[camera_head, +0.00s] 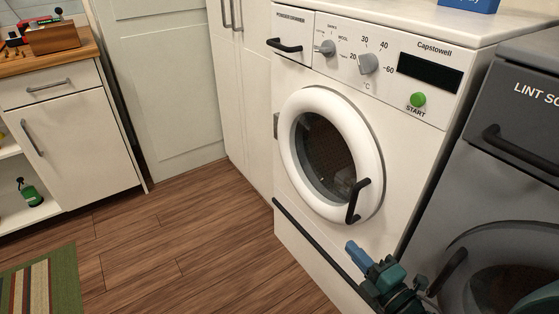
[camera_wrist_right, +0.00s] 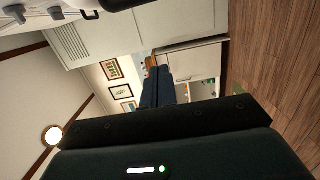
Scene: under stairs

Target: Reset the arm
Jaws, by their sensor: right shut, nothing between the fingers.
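My right gripper (camera_head: 359,254) shows at the bottom of the head view, in front of the lower right part of the white washing machine (camera_head: 300,215). Its blue fingers are shut together and hold nothing. In the right wrist view the shut fingers (camera_wrist_right: 157,84) point out into the room, with nothing between them. My left gripper is in neither view.
The washer's round door (camera_head: 290,150) looks closed, its black handle (camera_head: 353,202) just above my right gripper. A dark grey machine (camera_head: 500,120) stands close at the right. A striped rug (camera_head: 40,285) lies at the left. The wooden floor (camera_head: 170,240) between is clear.

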